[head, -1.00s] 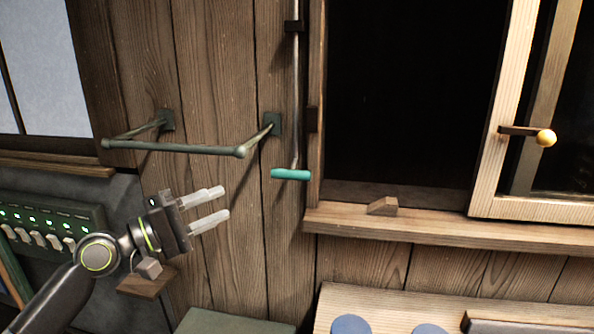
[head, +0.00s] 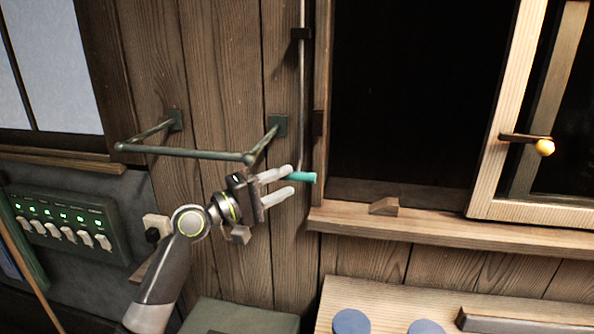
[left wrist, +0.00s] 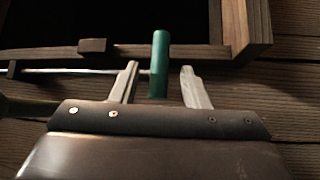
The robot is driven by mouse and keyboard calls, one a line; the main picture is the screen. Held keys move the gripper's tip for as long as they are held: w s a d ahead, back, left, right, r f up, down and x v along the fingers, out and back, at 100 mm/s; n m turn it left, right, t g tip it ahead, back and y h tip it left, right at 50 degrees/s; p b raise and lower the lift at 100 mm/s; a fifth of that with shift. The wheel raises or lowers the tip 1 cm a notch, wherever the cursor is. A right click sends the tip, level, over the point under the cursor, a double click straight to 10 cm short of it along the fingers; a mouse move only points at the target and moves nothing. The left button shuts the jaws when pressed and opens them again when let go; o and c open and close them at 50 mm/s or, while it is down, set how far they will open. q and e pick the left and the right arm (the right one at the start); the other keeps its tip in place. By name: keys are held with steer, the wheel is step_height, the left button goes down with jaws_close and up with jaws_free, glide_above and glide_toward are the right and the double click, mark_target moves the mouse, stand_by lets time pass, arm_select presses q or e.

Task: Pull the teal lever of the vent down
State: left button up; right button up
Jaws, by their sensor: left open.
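The teal lever (head: 303,177) is a short handle at the lower end of a thin metal rod (head: 301,100) on the wooden wall, just left of the dark opening. My left gripper (head: 292,182) is open beside the handle's left end, which its upper finger partly hides. In the left wrist view the teal handle (left wrist: 160,62) reaches in between the two spread fingers of the left gripper (left wrist: 160,85), with a gap to the right finger. My right gripper is not in view.
A green wall rail (head: 185,152) sticks out above my left arm. The opening's wooden sill (head: 420,225) and a sash with a yellow knob (head: 545,147) are at right. A switch box (head: 65,222) is at left. A board with blue discs (head: 390,295) lies below.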

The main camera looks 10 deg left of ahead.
mark_target(291, 180)
arm_select(q)
steer(key=shift+p+x, duration=0.45)
steer(key=shift+x, duration=1.65)
steer(key=shift+c, duration=0.2)
jaws_close()
